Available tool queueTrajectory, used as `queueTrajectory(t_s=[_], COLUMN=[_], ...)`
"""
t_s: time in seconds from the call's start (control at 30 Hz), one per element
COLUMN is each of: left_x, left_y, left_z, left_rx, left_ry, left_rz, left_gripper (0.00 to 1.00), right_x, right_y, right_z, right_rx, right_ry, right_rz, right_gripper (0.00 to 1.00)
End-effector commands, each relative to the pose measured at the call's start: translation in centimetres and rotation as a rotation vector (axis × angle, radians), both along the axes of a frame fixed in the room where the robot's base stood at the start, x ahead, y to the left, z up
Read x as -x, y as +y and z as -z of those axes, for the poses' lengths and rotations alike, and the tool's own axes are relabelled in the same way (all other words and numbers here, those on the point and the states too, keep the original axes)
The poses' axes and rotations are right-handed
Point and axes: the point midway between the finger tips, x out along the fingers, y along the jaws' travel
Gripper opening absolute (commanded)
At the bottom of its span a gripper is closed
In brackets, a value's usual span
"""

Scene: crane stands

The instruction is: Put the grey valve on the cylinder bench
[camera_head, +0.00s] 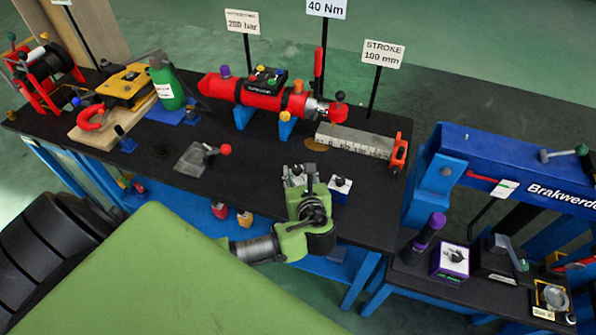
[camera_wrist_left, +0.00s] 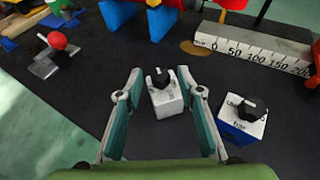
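The grey valve, a small light-grey block with a black knob, stands between the fingers of my left gripper in the left wrist view (camera_wrist_left: 165,99). It appears to rest on the black top of the cylinder bench (camera_head: 255,175), the bench with the red cylinder (camera_head: 245,90). My left gripper (camera_head: 300,178) is over the front right part of that bench. In the head view the gripper mostly hides the valve. My right gripper is not in view.
A blue-and-white valve (camera_head: 340,187) stands just right of my left gripper. A scale block (camera_head: 355,141) lies behind, and a grey plate with a red-knobbed lever (camera_head: 204,155) lies left. A lower bench at right carries a purple valve (camera_head: 450,262). Bench top left of the gripper is clear.

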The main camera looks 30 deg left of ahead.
Motion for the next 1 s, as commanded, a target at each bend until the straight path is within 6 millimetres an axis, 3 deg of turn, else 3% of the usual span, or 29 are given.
queueTrajectory(t_s=[0.5, 1.0], left_x=[6.7, 7.5], left_y=[-6.3, -6.9], left_z=[-3.7, -4.2], left_rx=[0.003, 0.001], left_ry=[0.000, -0.001], left_rz=[0.001, 0.000], left_gripper=[0.35, 0.35], right_x=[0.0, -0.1], right_y=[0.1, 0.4], right_z=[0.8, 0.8], right_rx=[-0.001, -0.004], right_ry=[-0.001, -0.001], right_rz=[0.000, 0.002], right_gripper=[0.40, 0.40])
